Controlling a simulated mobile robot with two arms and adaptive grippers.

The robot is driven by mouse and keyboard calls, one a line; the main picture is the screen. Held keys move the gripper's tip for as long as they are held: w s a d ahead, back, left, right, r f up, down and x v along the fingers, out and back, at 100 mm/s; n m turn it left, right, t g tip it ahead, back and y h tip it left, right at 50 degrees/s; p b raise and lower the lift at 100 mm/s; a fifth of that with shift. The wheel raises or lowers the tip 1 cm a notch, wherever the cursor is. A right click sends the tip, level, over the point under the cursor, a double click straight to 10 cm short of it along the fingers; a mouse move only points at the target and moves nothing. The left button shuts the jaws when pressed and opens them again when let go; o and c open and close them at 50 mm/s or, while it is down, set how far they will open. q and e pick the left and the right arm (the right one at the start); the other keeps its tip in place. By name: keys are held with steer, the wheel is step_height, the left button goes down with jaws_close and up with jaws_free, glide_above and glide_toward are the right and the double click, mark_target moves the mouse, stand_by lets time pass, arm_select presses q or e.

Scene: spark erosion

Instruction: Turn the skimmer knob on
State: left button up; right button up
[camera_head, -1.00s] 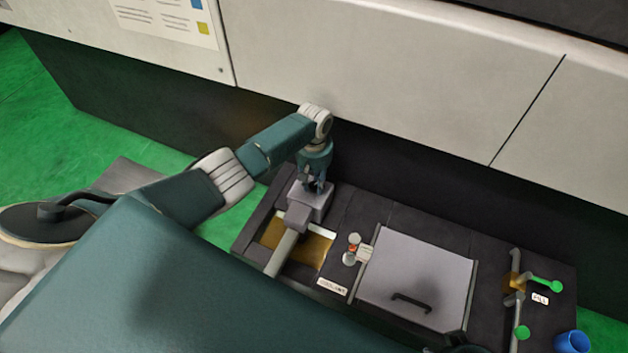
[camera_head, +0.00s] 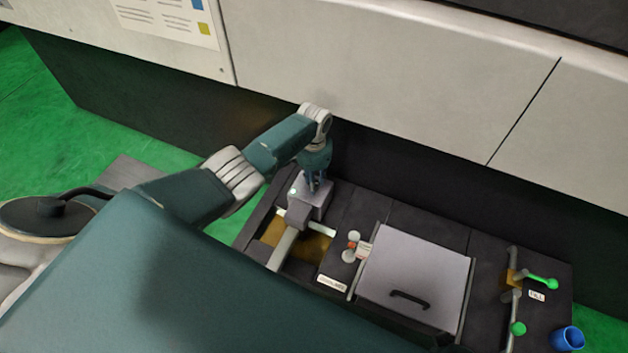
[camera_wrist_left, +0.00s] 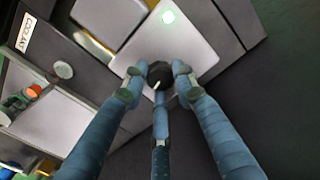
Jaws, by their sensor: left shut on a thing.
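The skimmer is a grey box above an open tank section at the left of the dark machine unit. Its top (camera_head: 311,200) lies under my left gripper (camera_head: 318,183). In the left wrist view, the black round knob (camera_wrist_left: 158,73) with a white pointer mark sits on the light grey box top (camera_wrist_left: 185,50). My left gripper (camera_wrist_left: 158,82) is shut on the knob, with fingers on both sides and one below. A lit green lamp (camera_wrist_left: 168,17) shows on the box top near its far edge. My right gripper is not in view.
A coolant label (camera_wrist_left: 26,32) and small round fittings (camera_head: 351,246) lie beside the tank. A grey lid with a black handle (camera_head: 410,299) covers the middle. Green-handled valves (camera_head: 541,281) and a blue cup (camera_head: 567,338) are at the right. A white-panelled machine wall (camera_head: 380,80) stands behind.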

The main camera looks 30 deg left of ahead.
arm_select(q)
steer(key=shift+s+d+f+m, duration=0.1)
steer(key=shift+s+f+m, duration=0.1)
steer(key=shift+m, duration=0.4)
steer(key=shift+s+d+f+m, duration=0.1)
steer(key=shift+s+m, duration=0.05)
steer(key=shift+m, duration=0.45)
steer(key=shift+a, duration=0.1)
steer(key=o, duration=1.2)
steer(key=shift+r, duration=0.15)
steer(key=shift+w+a, duration=0.1)
steer(key=shift+w+r, duration=0.1)
steer(key=shift+w+r, duration=0.1)
steer(key=shift+r, duration=0.5)
step_height(320, 180, up, 11)
steer(key=shift+f, duration=0.15)
steer(key=shift+s+f, duration=0.1)
steer(key=shift+s, duration=0.1)
